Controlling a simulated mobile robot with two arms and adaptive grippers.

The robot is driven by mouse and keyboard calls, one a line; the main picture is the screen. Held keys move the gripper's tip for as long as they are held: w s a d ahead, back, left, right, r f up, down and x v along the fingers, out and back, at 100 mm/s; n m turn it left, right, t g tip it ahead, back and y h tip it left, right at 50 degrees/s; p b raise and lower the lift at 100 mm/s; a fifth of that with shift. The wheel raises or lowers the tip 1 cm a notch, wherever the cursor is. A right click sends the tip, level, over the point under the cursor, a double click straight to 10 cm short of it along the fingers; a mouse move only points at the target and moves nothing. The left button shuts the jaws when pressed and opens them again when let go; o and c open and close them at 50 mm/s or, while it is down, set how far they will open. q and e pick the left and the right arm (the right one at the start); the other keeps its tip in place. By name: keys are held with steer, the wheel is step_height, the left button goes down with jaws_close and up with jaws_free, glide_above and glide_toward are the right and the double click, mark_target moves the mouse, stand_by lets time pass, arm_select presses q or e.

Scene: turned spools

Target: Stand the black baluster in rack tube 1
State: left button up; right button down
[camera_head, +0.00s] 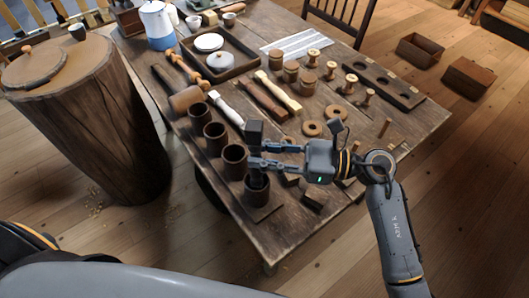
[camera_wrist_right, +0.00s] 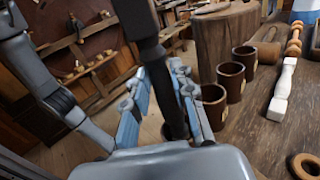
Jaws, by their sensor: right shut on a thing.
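The black baluster (camera_head: 254,132) stands roughly upright in my right gripper (camera_head: 250,155), which is shut on its shaft. In the right wrist view the dark baluster (camera_wrist_right: 148,50) passes between the fingers (camera_wrist_right: 165,105). Its lower end is over or in the mouth of the nearest rack tube (camera_head: 257,196); how deep it reaches I cannot tell. The rack's other brown tubes (camera_head: 234,163), (camera_head: 215,141), (camera_head: 200,118) stand in a row behind, open at the top. Tube numbers are not readable. My left gripper is not in view.
A white baluster (camera_head: 226,107) lies right of the tubes, also in the wrist view (camera_wrist_right: 282,90). Other spindles, spools and rings (camera_head: 312,129) lie on the table. A large stump (camera_head: 85,125) stands left.

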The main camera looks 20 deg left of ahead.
steer(key=c, duration=1)
jaws_free()
steer(key=shift+c, duration=0.2)
steer(key=w+d, duration=0.1)
steer(key=d, duration=1.1)
steer(key=shift+w, duration=0.3)
